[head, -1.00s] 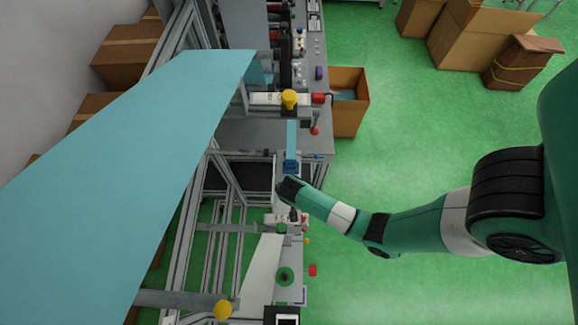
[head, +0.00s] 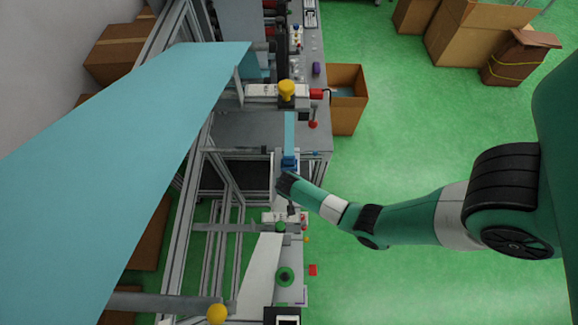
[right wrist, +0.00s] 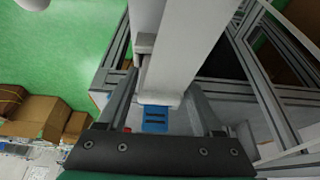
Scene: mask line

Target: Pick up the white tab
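A white strip-like part (right wrist: 182,50), likely the white tab, runs down from the top of the right wrist view and ends just above a blue slotted piece (right wrist: 155,118). My right gripper (right wrist: 160,82) has its dark fingers apart, one on each side of the white part's lower end, with gaps visible. In the head view my right gripper (head: 285,184) is over the machine line, just below a blue block (head: 288,161) and a light blue strip (head: 289,130). The tab is not clear there; the gripper may cover it. My left gripper is out of view.
A wide light blue sheet (head: 110,160) slopes across the left. A yellow knob (head: 286,89) and red parts stand on the machine above my right gripper. A white sheet (head: 262,272) lies below it. An open cardboard box (head: 349,112) stands right of the machine.

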